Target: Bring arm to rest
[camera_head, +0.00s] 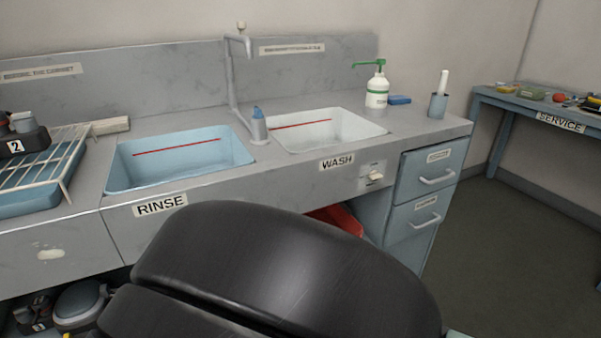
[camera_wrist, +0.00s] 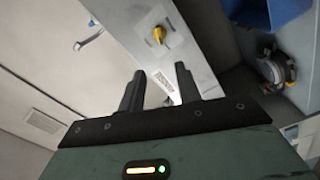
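My gripper (camera_wrist: 160,88) shows in the wrist view, with its two dark fingers apart and nothing held between them. A grey panel (camera_wrist: 190,45) with a yellow knob (camera_wrist: 158,35) lies beyond the fingertips; I cannot tell how far off it is. In the head view my own black arm links fill the lower middle and hide part of the counter front. My gripper does not show in that view.
The counter holds a blue rinse basin (camera_head: 122,178), a white wash basin (camera_head: 352,130), a tap (camera_head: 232,80), a green-topped bottle (camera_head: 377,92) and a white rack (camera_head: 62,190) at left. Drawers (camera_head: 425,172) stand at right. A service table (camera_head: 530,104) is far right; the floor (camera_head: 500,250) before it is clear.

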